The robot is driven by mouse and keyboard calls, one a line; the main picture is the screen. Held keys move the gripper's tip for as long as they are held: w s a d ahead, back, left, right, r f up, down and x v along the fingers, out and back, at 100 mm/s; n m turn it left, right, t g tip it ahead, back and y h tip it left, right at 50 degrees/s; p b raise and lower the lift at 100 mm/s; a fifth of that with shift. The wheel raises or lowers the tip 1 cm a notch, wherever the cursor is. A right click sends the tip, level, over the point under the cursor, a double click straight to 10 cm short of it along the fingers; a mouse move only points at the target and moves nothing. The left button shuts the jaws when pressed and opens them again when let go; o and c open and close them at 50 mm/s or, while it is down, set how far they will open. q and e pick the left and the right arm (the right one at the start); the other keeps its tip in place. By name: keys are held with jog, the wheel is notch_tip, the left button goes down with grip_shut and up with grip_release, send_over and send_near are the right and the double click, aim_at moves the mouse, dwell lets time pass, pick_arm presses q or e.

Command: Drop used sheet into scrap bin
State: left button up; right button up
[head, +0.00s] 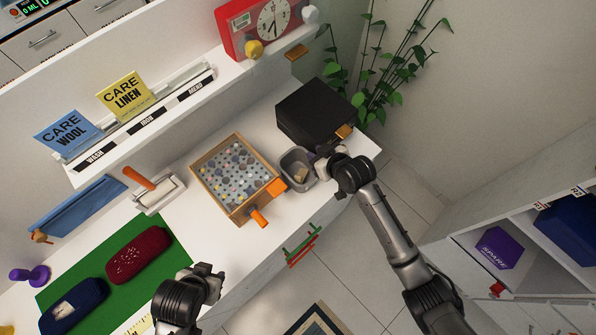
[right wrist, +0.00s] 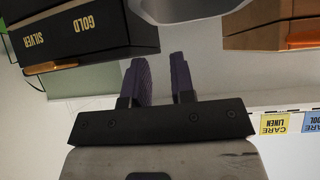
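The grey scrap bin (head: 288,164) stands on the white counter between the wooden tray and the black box. A small tan piece (head: 301,175), which looks like the sheet, shows inside the bin. My right gripper (head: 323,160) is at the bin's right edge. In the right wrist view its two dark fingers (right wrist: 160,80) stand apart with nothing visible between them, and the bin's grey wall (right wrist: 190,10) is just beyond them. My left gripper (head: 207,270) hangs over the front of the counter at lower left; its fingers are too unclear to read.
The black box (head: 318,108), marked GOLD and SILVER in the right wrist view (right wrist: 70,30), stands close behind the right gripper. A wooden tray of small beads (head: 235,172) is left of the bin. Red and blue cases (head: 138,254) lie on a green mat.

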jog(key=shift+o, duration=0.8)
jog(key=v, duration=1.3)
jog(key=shift+s+d+r+p, duration=0.2)
jog(key=shift+r+p, duration=0.1)
jog(key=shift+p, duration=0.15)
